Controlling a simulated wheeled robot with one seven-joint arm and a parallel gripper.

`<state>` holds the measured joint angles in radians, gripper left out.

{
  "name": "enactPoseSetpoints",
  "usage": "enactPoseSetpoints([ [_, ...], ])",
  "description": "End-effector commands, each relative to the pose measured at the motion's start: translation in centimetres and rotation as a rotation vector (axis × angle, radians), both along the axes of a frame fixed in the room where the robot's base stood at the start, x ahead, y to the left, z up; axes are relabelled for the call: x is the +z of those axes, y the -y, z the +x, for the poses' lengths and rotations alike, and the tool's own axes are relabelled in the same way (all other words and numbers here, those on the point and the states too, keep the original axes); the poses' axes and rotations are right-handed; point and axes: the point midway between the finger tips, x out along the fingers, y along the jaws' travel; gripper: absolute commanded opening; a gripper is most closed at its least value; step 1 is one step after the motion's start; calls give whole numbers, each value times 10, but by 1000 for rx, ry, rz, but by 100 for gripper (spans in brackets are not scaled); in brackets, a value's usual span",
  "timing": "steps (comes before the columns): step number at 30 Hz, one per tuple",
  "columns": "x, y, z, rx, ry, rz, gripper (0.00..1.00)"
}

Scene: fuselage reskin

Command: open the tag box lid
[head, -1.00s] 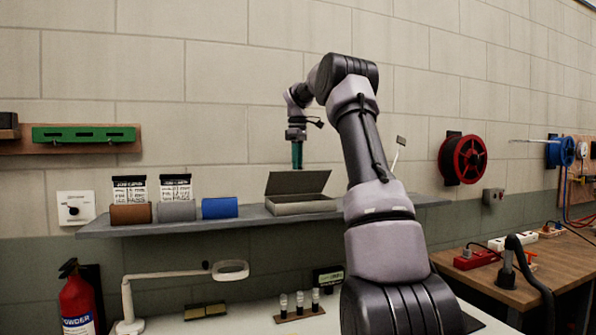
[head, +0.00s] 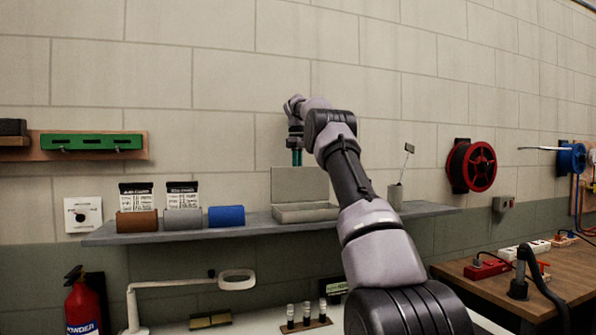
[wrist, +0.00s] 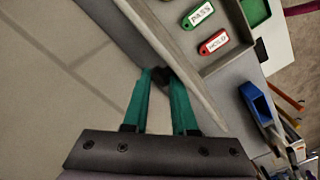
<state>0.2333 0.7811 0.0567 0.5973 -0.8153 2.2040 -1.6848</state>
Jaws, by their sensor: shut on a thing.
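The grey tag box (head: 305,214) sits on the wall shelf in the head view, its lid (head: 300,184) standing up at the back, roughly upright. My gripper (head: 297,163) has teal fingers and points down at the lid's top edge, its tips partly hidden there. In the wrist view my gripper (wrist: 163,76) has its fingertips together on a small dark part at the lid's edge. The open tag box (wrist: 219,62) also shows there, with a green PASS tag (wrist: 198,14) and a red HOLD tag (wrist: 213,42) inside.
A red reel (head: 472,166) hangs on the wall. The wall above is clear.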

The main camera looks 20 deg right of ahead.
Motion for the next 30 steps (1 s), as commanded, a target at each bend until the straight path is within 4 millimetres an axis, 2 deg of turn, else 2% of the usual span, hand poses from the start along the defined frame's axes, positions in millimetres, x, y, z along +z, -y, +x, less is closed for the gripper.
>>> enactPoseSetpoints([
  [1,-6,10,1,-8,-6,-17,0],
  [16,-6,11,3,-7,-6,-18,0],
  [17,-6,11,3,-7,-6,-17,29],
  [19,-6,11,3,-7,-7,-16,56],
  [20,-6,10,3,-7,-6,-16,61],
  [30,-4,5,3,-2,-3,-9,61],
])
